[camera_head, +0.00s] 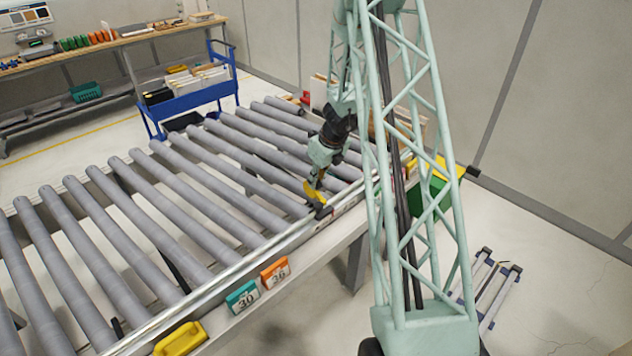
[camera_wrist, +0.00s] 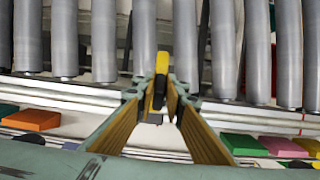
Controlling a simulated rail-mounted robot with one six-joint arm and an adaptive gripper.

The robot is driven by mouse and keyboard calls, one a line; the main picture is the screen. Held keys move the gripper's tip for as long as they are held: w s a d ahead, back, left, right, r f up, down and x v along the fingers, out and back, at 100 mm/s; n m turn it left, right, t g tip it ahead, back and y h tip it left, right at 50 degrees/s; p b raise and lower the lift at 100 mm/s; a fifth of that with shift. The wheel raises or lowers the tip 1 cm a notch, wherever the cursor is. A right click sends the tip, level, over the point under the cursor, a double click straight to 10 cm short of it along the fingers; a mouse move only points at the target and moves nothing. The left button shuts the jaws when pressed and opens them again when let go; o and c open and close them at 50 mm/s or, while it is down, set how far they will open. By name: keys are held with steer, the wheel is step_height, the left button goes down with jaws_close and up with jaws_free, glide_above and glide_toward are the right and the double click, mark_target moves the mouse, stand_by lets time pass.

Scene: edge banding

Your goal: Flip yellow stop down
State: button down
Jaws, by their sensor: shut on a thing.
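The yellow stop (camera_wrist: 161,64) shows in the wrist view as a narrow yellow piece with a dark part below it. It stands up at the roller conveyor's near side rail, its yellow end toward the rollers. My gripper (camera_wrist: 162,98) has its fingertips closed around the stop's lower part, one on each side. In the head view my gripper (camera_head: 318,200) reaches down to the near rail, with yellow showing at its tip. There the fingers partly hide the stop, and its exact tilt is hard to tell.
The roller conveyor (camera_head: 150,235) fills the left and middle. Teal and orange number tags (camera_head: 259,284) and a yellow piece (camera_head: 180,339) sit along its near rail. A blue cart (camera_head: 190,95) stands behind it, and a green bin (camera_head: 430,193) to the right.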

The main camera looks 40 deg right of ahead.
mark_target(322, 199)
steer(key=c, duration=2.7)
jaws_free()
steer(key=shift+r, duration=0.1)
steer(key=shift+v, duration=5.9)
